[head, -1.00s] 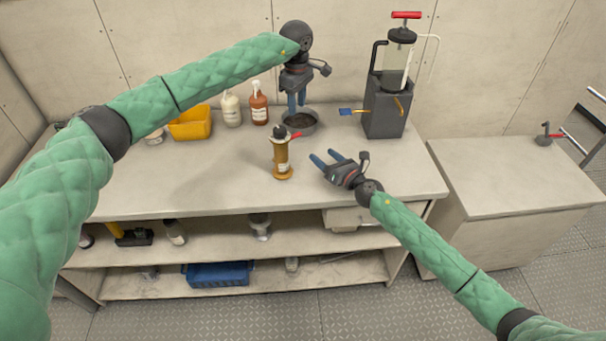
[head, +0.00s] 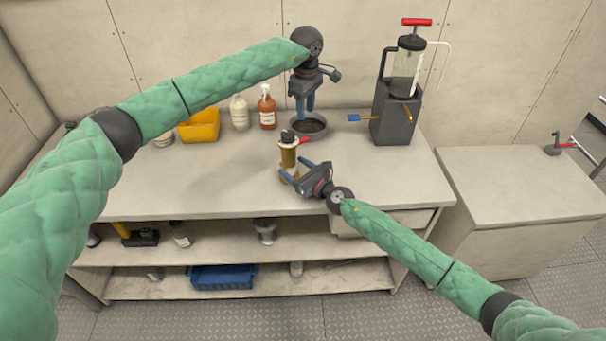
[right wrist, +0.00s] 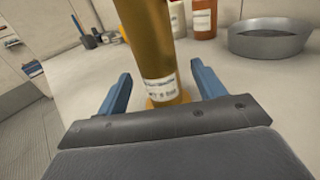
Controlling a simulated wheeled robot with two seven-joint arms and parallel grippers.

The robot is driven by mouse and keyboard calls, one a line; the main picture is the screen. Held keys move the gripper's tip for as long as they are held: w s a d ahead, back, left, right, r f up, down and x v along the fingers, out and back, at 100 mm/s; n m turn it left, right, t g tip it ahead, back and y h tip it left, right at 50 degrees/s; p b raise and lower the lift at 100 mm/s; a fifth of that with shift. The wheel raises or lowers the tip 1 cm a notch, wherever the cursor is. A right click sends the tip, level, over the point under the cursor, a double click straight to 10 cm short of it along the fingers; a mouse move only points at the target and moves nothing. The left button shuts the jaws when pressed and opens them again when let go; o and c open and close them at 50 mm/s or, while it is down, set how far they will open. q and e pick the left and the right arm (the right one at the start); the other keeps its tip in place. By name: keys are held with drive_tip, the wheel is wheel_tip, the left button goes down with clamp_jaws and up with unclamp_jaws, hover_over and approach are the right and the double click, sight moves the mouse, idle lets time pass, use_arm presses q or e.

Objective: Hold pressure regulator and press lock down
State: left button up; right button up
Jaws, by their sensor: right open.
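The pressure regulator (head: 288,158) is an upright brass cylinder with a dark top and a red lever, the lock (head: 305,141), sticking out to the right. It stands on the workbench (head: 230,185). My right gripper (head: 294,172) is open, with its blue fingers on either side of the lower body. In the right wrist view the regulator's labelled body (right wrist: 158,75) stands between the open fingers, with a gap on each side; its top is out of that view. My left gripper (head: 305,108) points down by a grey bowl, behind the regulator; its fingers look close together.
The grey bowl (head: 322,128) sits behind the regulator. A white bottle (head: 239,114), a red-brown bottle (head: 267,110) and a yellow bin (head: 200,126) stand at the back left. A dark pump unit (head: 394,115) stands at the back right. The bench front is clear.

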drive_tip(key=shift+w+a, duration=0.4)
drive_tip(key=shift+w, duration=0.05)
drive_tip(key=c, duration=1.4)
drive_tip(key=o, duration=0.8)
drive_tip(key=c, duration=0.7)
use_arm(q)
drive_tip(key=shift+f, duration=0.1)
drive_tip(key=c, duration=0.7)
drive_tip(key=shift+f+n, duration=0.25)
drive_tip(key=shift+n, duration=0.45)
clamp_jaws()
drive_tip(key=shift+f, duration=3.35)
